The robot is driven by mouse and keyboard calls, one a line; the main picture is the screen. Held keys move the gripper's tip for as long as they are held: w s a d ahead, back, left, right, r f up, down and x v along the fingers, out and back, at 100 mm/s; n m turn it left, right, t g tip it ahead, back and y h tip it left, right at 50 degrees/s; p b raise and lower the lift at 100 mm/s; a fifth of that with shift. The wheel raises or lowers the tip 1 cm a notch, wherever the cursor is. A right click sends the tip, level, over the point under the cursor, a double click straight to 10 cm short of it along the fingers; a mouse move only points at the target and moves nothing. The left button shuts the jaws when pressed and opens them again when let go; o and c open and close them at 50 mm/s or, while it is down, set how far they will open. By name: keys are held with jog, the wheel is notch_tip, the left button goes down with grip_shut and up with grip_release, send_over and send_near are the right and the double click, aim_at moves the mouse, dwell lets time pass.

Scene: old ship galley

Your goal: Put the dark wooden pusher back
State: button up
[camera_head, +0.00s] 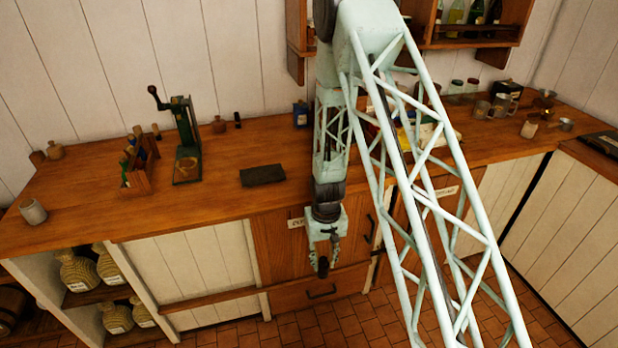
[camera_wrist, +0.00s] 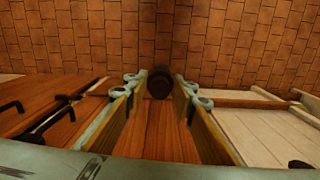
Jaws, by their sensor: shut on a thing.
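My gripper (camera_head: 326,250) hangs in front of the counter's front face, below the level of the worktop. It is shut on a dark, rounded piece that looks like the dark wooden pusher (camera_head: 322,267). In the wrist view, the round dark end of the pusher (camera_wrist: 160,82) shows between the tips of my gripper (camera_wrist: 160,88). Much of its length is hidden. A wooden rack (camera_head: 137,182) with several upright handled tools stands on the left part of the counter. A green hand press (camera_head: 186,130) with a lever stands beside it.
The wooden counter (camera_head: 230,200) has free room around a dark flat slab (camera_head: 262,175). Small pots and bottles stand along the wall. A cup (camera_head: 33,211) stands at the left end. Cupboard doors and a drawer handle (camera_head: 321,292) are close to my gripper.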

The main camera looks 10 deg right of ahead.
jog(key=w+a+r+p, duration=0.2)
jog(key=w+a+r, duration=0.1)
jog(key=r, duration=0.7)
jog(key=w+a+r+m+p, duration=0.1)
jog(key=w+a+r+p, duration=0.2)
jog(key=w+r, duration=0.3)
jog(key=w+a+r+p, duration=0.2)
jog(key=w+a+r, duration=0.2)
jog(key=r, duration=1)
jog(key=shift+w+r+m, duration=0.3)
jog(key=shift+w+r, duration=0.1)
jog(key=shift+w, duration=0.05)
jog(key=w+d+f+p, duration=0.1)
jog(key=w+d, duration=0.9)
jog(key=w, duration=0.2)
jog(key=shift+d+f+p, duration=0.25)
jog(key=shift+d+p, duration=0.05)
jog(key=shift+p, duration=0.1)
jog(key=shift+s+f, duration=0.1)
jog(key=shift+f, duration=1.7)
